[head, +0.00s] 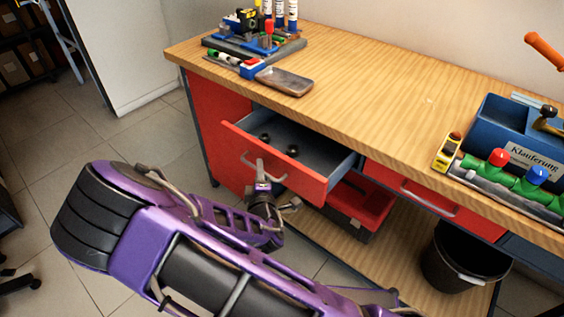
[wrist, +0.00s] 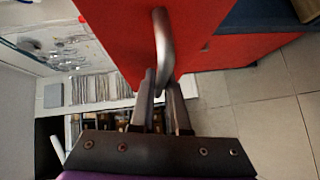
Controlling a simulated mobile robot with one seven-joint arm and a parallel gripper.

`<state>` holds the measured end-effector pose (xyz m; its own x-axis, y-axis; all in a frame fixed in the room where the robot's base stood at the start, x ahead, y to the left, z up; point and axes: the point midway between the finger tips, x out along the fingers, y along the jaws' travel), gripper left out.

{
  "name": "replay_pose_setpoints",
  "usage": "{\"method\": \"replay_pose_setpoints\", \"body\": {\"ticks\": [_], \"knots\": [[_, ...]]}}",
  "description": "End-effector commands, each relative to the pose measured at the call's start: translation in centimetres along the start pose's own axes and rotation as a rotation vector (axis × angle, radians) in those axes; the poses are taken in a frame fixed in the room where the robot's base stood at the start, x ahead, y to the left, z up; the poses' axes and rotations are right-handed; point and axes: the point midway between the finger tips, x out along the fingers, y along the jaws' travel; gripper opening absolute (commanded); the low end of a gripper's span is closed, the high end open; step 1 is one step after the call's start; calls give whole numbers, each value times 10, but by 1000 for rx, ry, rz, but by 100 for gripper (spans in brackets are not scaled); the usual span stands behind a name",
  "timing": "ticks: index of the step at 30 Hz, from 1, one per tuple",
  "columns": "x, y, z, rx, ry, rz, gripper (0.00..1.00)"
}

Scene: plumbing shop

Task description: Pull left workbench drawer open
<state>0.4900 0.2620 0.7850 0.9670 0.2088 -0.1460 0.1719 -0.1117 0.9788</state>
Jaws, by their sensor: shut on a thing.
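The left workbench drawer (head: 275,165) has a red front and a grey inside, and it stands partly open under the wooden top. Two small dark round items lie in it. Its curved metal handle (head: 250,161) is on the red front, and the handle also shows in the wrist view (wrist: 161,45). My gripper (head: 262,178) is at the handle, and in the wrist view its two fingers (wrist: 160,92) are shut on the handle's near end. Part of the drawer front's lower edge is hidden behind my arm in the head view.
A second red drawer (head: 425,197) to the right is shut. Below are a red toolbox (head: 358,208) and a black bucket (head: 465,260). On the top stand a blue toolbox (head: 515,135), a tray (head: 284,81) and several tools.

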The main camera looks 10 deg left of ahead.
Motion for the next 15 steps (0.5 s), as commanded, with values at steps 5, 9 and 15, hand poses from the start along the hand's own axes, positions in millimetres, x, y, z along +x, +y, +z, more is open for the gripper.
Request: {"method": "replay_pose_setpoints", "body": {"ticks": [5,9,15], "knots": [[-19,-8,-32,1,3,-1,0],[-32,-12,-46,0,0,-2,0],[-44,-15,-57,-1,-2,0,0]]}}
